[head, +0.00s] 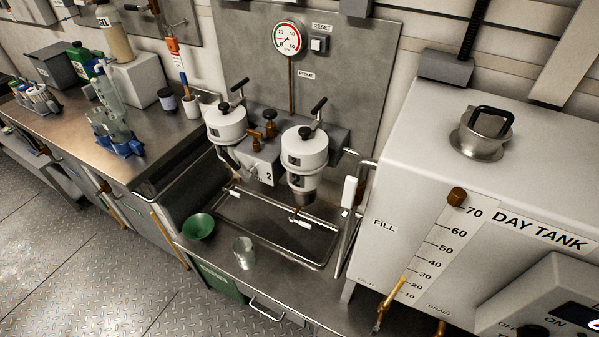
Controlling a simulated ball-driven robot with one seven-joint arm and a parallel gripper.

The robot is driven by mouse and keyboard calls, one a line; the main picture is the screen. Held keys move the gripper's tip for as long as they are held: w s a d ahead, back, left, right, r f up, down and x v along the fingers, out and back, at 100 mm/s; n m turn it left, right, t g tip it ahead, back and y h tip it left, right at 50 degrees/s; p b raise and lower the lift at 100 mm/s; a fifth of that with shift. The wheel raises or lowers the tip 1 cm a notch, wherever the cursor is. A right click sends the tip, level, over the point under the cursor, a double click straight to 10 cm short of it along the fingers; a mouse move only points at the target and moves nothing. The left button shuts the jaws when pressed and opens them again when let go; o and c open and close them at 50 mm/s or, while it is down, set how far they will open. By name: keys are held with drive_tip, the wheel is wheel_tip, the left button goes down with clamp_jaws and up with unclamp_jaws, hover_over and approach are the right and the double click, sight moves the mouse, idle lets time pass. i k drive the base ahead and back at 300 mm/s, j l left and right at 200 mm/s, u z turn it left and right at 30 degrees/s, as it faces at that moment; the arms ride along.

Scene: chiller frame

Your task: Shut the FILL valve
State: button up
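The FILL label (385,225) is on the left face of the white day tank (420,150), right of centre. Just left of it, a thin pipe (357,226) runs down beside the tank. A white lever handle (348,191) stands roughly upright at this pipe; it appears to lie along the pipe, but I cannot tell its exact angle to it. The valve body behind the handle is too small to make out. My gripper is not in view.
Two white filter housings (305,148) stand over a steel drip tray (262,231). A green bowl (199,227) and a metal cup (244,252) sit on the counter's front edge. A brass-coloured valve lever (391,299) is at the tank's lower front. The floor at left is clear.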

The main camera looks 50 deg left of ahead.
sight(351, 182)
drive_tip(key=u, duration=1)
